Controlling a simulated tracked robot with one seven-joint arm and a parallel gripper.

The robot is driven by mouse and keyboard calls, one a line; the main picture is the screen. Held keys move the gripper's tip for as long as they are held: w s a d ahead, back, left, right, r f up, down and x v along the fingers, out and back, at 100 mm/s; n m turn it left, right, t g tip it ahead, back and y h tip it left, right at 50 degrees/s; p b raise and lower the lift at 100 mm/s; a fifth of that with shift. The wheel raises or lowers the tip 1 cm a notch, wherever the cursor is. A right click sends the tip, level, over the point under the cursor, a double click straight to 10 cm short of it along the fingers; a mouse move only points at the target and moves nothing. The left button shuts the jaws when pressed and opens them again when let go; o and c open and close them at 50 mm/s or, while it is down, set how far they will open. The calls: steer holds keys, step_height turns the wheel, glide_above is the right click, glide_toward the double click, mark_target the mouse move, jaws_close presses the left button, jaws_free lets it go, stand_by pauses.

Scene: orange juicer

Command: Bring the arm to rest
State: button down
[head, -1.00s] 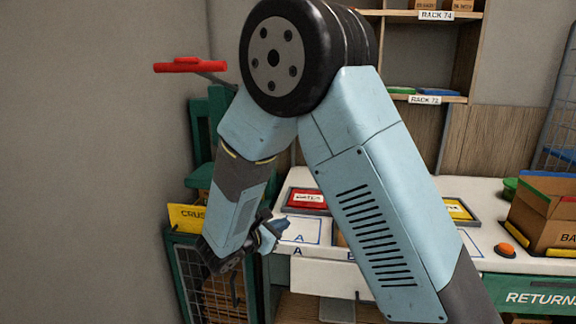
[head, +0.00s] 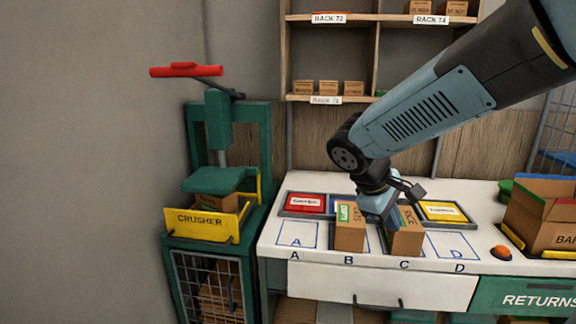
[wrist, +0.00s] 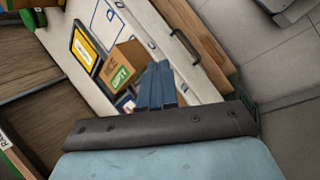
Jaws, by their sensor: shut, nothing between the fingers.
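My arm reaches in from the upper right of the head view. My gripper (head: 376,212) points down over the white table, between a box on spot B (head: 350,238) and a box on spot C (head: 405,240). Its light-blue end partly covers the boxes' edges, and I cannot tell whether it touches them. In the wrist view my gripper (wrist: 160,84) shows two blue fingers together with nothing between them. A cardboard box with a green label (wrist: 122,70) is beside the fingers there.
The green crusher (head: 225,190), with a red handle (head: 186,70), stands left of the table. Spots A (head: 297,235) and D (head: 456,245) are bare. Shelves hang behind.

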steer(key=s+d+r+m+t+y, duration=0.1)
steer(key=s+r+m+t+y, duration=0.2)
steer(key=s+r+m+y, duration=0.3)
steer(key=s+m, duration=0.2)
steer(key=s, duration=0.3)
steer(key=shift+d+m, duration=0.35)
steer(key=shift+m, duration=0.05)
